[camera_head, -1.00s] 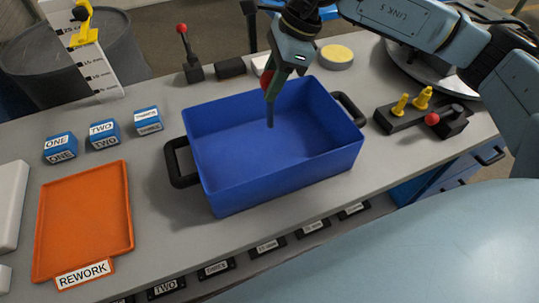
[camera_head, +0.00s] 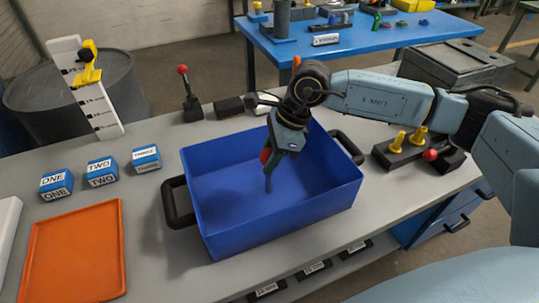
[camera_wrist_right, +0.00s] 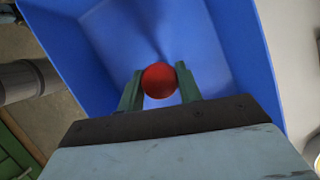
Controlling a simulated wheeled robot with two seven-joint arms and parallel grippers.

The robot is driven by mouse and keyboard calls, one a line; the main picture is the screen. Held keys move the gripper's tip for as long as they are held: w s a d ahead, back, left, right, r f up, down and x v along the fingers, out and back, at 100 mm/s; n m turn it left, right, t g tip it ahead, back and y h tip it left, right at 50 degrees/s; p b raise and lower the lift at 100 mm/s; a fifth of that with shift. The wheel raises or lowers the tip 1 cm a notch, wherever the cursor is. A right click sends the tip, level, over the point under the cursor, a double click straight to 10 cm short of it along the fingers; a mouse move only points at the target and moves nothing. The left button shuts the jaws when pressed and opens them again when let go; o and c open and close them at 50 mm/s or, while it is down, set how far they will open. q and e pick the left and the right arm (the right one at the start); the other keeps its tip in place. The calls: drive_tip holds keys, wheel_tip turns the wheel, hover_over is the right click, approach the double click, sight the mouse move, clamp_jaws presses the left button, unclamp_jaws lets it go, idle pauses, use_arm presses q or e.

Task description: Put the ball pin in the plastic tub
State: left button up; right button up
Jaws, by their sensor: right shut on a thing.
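The ball pin's red ball (camera_head: 265,155) is between the fingers of my right gripper (camera_head: 271,160). The gripper is shut on it and points down inside the blue plastic tub (camera_head: 280,232), above its floor. In the right wrist view the red ball (camera_wrist_right: 159,80) is pinched between the two green fingertips, with the blue tub (camera_wrist_right: 228,50) behind it. A dark slim end points down below the ball; I cannot tell if it touches the tub floor. No other thing shows in the visible part of the tub. My left gripper is not in view.
An orange rework tray (camera_head: 75,250) and blue blocks labelled ONE, TWO and THREE lie left of the tub. A red-knobbed post (camera_head: 184,82) stands behind. A dark block with yellow pegs and a red ball (camera_head: 404,150) stands right. The tub's black handles (camera_head: 178,203) stick out.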

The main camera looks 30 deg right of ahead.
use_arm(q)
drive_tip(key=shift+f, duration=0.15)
use_arm(e)
drive_tip(key=shift+f, duration=0.15)
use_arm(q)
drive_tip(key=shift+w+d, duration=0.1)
use_arm(e)
drive_tip(key=o, duration=1.1)
drive_tip(key=shift+r, duration=0.35)
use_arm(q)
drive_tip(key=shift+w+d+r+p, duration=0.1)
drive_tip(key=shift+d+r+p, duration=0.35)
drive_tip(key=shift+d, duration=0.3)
use_arm(e)
drive_tip(key=v, duration=1.1)
drive_tip(key=shift+d+r, duration=0.25)
drive_tip(key=shift+r, duration=0.05)
drive_tip(key=shift+s, duration=0.1)
